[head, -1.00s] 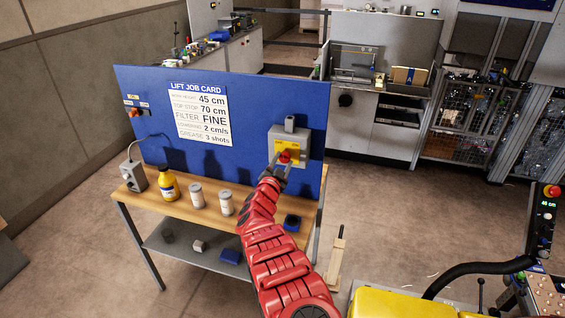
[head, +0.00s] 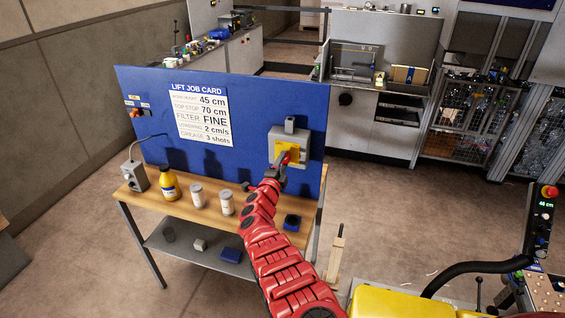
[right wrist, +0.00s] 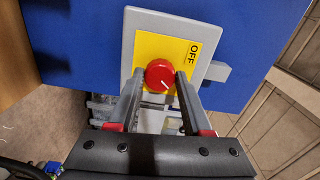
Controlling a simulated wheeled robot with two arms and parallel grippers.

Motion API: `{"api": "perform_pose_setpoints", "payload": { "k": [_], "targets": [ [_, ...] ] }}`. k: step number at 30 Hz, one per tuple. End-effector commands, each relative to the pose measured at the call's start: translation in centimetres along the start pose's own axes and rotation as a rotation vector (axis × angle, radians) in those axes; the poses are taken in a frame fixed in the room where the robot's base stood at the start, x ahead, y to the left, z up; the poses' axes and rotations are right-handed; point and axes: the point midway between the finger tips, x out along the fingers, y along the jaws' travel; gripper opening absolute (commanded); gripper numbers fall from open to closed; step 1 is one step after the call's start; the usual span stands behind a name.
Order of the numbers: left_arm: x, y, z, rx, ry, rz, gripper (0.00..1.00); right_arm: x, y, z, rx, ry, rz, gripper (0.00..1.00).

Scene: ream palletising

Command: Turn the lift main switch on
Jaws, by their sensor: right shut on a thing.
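The lift main switch is a grey box with a yellow plate (right wrist: 190,50) on the blue board. It carries a red round knob (right wrist: 160,76) with a white pointer line. The word OFF is printed beside the knob in the right wrist view; no other label is readable there. My right gripper (right wrist: 160,80) is shut on the red knob, one finger on each side. In the head view my right gripper (head: 284,162) covers much of the knob, and the yellow plate (head: 284,148) shows around it. My left gripper is not in view.
The blue board (head: 250,110) bears a lift job card (head: 202,115). On the bench (head: 175,205) below stand a yellow bottle (head: 169,184), two pale jars and a grey box (head: 135,177).

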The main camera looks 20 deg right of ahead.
Motion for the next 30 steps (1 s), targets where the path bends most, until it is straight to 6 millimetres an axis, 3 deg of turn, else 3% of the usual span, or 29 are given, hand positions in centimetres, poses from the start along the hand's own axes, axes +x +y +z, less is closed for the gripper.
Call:
{"api": "perform_pose_setpoints", "payload": {
  "k": [9,24,25,30],
  "targets": [
    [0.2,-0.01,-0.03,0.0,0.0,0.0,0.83,0.05,-0.09,-0.07,0.104,0.001,-0.001,0.0],
    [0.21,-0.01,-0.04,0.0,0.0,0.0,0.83,0.03,-0.04,-0.06,0.12,0.001,-0.001,0.0],
    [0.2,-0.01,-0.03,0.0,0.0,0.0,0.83,0.03,-0.04,-0.06,0.12,0.001,-0.001,0.53],
    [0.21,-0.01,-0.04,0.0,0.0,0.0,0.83,0.02,-0.01,-0.05,0.118,0.001,0.0,0.8]
  ]
}}
